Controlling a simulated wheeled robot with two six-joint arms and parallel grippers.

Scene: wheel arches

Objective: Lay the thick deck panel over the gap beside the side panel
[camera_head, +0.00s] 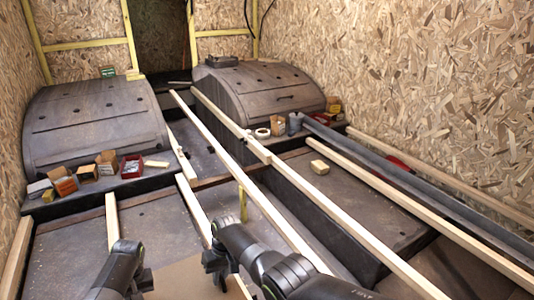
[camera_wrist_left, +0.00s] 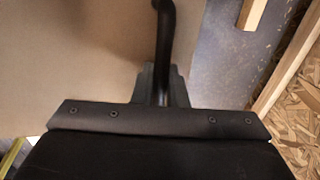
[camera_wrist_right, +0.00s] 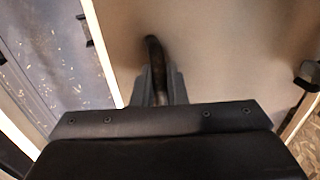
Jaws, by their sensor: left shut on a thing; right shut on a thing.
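The thick deck panel (camera_head: 188,279) is a plain tan board at the bottom of the head view, partly hidden by my arms. It fills much of the left wrist view (camera_wrist_left: 70,60) and the right wrist view (camera_wrist_right: 225,50). My left gripper (camera_wrist_left: 162,88) is shut on a dark bar that stands against the panel. My right gripper (camera_wrist_right: 158,88) is shut on a similar dark bar over the panel. In the head view my right gripper (camera_head: 213,262) is at the panel's right part. I cannot tell which board is the side panel.
Two grey wheel arches (camera_head: 95,117) (camera_head: 262,90) stand at the back. Small boxes (camera_head: 107,163) sit before the left one. Long pale battens (camera_head: 250,195) cross the floor, with a dark recess (camera_head: 318,228) between them. Chipboard walls (camera_head: 440,90) close the sides.

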